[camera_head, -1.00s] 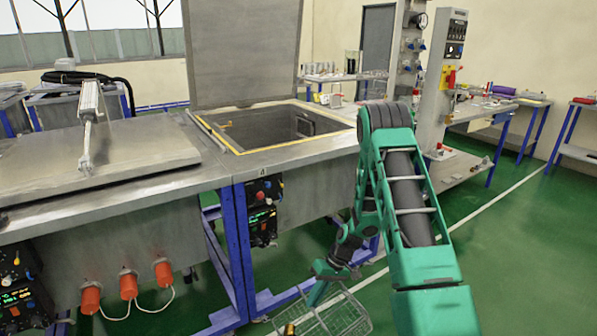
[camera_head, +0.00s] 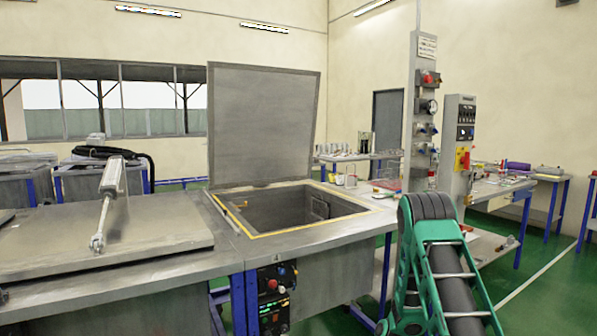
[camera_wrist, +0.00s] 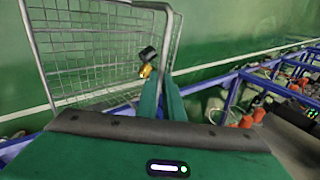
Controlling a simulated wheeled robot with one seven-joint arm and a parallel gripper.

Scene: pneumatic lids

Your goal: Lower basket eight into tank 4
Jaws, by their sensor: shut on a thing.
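Tank 4 (camera_head: 329,231) stands in the middle of the head view, with a small "4" on its front edge. Its lid (camera_head: 264,125) is raised upright at the back, and the yellow-edged opening shows a grey inside. In the wrist view my gripper (camera_wrist: 166,82) is shut on the bent metal handle of a wire basket (camera_wrist: 85,50). The basket hangs beyond the fingers over the green floor, with a small black and yellow piece at its handle. I cannot read a number on it. Basket and gripper are outside the head view.
A closed lid (camera_head: 60,250) with a piston (camera_head: 106,200) covers the neighbouring tank on the left. A control box (camera_head: 273,297) hangs on tank 4's front. A post with switches (camera_head: 424,120) and benches (camera_head: 482,190) stand at the right. Green floor is free at the lower right.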

